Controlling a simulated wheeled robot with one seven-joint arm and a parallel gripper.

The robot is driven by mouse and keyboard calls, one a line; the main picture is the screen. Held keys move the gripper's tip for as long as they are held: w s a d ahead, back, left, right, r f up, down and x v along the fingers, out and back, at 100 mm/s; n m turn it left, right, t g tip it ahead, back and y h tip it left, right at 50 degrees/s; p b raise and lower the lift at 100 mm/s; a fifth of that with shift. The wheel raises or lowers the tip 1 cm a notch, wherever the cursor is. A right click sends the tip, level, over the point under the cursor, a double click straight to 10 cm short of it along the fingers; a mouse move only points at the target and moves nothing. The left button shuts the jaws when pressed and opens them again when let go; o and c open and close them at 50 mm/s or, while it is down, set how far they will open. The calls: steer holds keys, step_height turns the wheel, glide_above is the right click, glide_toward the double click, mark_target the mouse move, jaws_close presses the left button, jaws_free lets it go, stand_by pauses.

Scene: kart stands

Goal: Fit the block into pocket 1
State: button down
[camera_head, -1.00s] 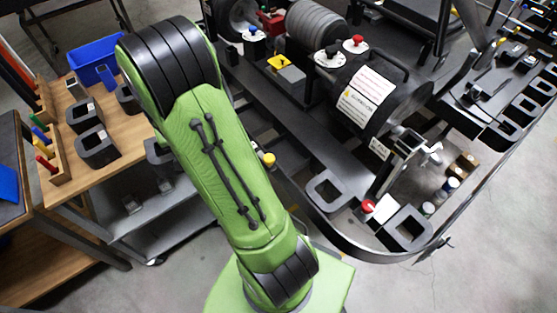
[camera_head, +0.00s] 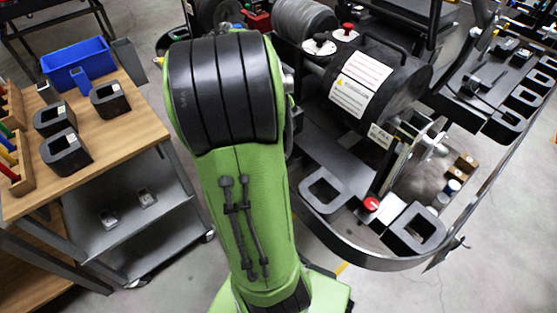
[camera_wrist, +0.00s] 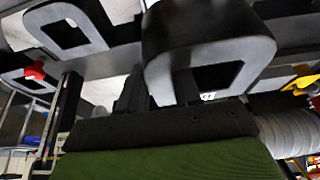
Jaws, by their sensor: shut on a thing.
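In the wrist view my gripper (camera_wrist: 160,92) is shut on a dark block (camera_wrist: 215,48) with a squarish opening, close in front of the camera. The head view hides my gripper and this block behind my green arm. Pale-rimmed square pockets show in the wrist view, one at the upper left (camera_wrist: 88,40) and one at the far left (camera_wrist: 20,88). The held block appears apart from them. The head view shows one front pocket (camera_head: 310,197) and another (camera_head: 398,238) on the black kart. I cannot tell which is pocket 1.
A red knob (camera_head: 371,204) sits between the front pockets. A black drum (camera_head: 405,75) stands behind them. More pockets (camera_head: 497,131) line the kart's right side. At left a wooden bench (camera_head: 120,150) holds several dark hollow blocks (camera_head: 70,162) and a blue bin (camera_head: 75,63).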

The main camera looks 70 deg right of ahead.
step_height(320, 180, down, 13)
steer(key=b, duration=0.4)
steer(key=shift+r, duration=0.1)
steer(key=shift+r, duration=0.1)
steer(key=c, duration=0.8)
jaws_free()
